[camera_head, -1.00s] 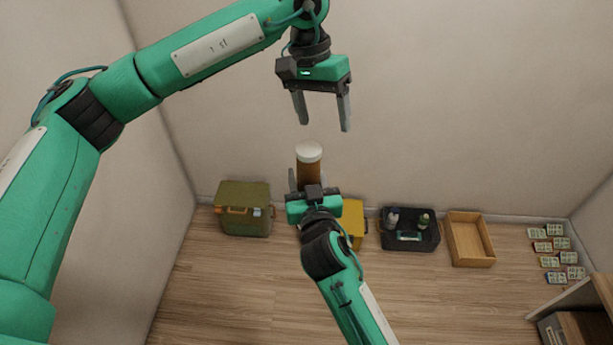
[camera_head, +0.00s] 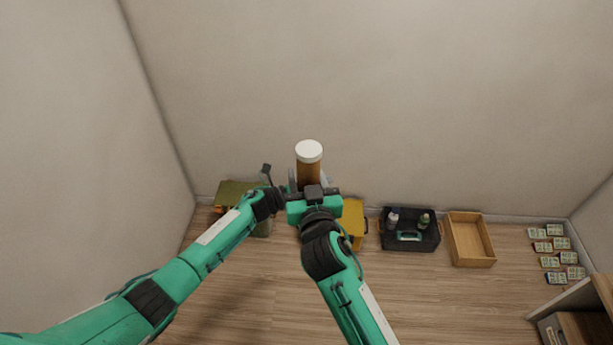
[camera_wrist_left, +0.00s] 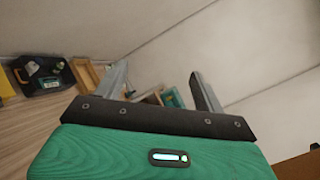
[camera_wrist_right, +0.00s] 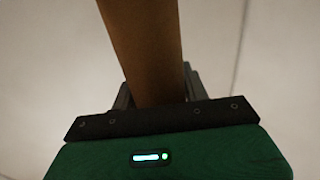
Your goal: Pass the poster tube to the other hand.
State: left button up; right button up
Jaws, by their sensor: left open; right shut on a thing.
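The poster tube (camera_head: 308,172) is a brown cylinder with a white cap, upright in the head view. My right gripper (camera_head: 309,186) is shut around its lower part; the brown tube (camera_wrist_right: 145,50) also rises from between its fingers in the right wrist view. My left gripper (camera_wrist_left: 157,75) is open, with nothing between its fingers in the left wrist view. In the head view it is close beside the right gripper and the tube, partly hidden behind the right gripper. I cannot tell whether it touches the tube.
On the floor along the wall are a green box (camera_head: 236,189), a yellow box (camera_head: 353,222), a black crate (camera_head: 427,242) with bottles and a wooden tray (camera_head: 491,262). Several small packs (camera_head: 551,261) and a shelf unit (camera_head: 575,300) are at right.

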pick_arm(q)
jog(key=s+a+f+n+y, duration=0.4)
jog(key=s+a+f+n, duration=0.3)
jog(key=f, duration=0.5)
jog(key=s+a+f+n+t+y, duration=0.1)
jog(key=s+a+f+n+y, duration=0.3)
jog(key=s+f+n, duration=0.65)
jog(key=s+a+f+n+y, duration=0.4)
jog(key=a+f+n+y, duration=0.15)
jog(key=f, duration=0.85)
jog(key=s+a+f+n+g+y, duration=0.1)
jog(key=s+a+f+n+g, duration=0.1)
jog(key=s, duration=1.1)
jog(key=s+a+f+n+g, duration=0.3)
jog(key=s+f+n, duration=0.3)
jog(key=s, duration=0.8)
jog(key=s+a+f+n+g+y, duration=0.1)
jog(key=s+f+n+g, duration=0.3)
jog(key=s, duration=0.9)
notch_tip(320, 180, down, 3)
jog(key=shift+s+a+f+n+y, duration=0.15)
jog(key=shift+s+a+n+y, duration=0.2)
jog(key=shift+a, duration=0.55)
jog(key=shift+w, duration=0.1)
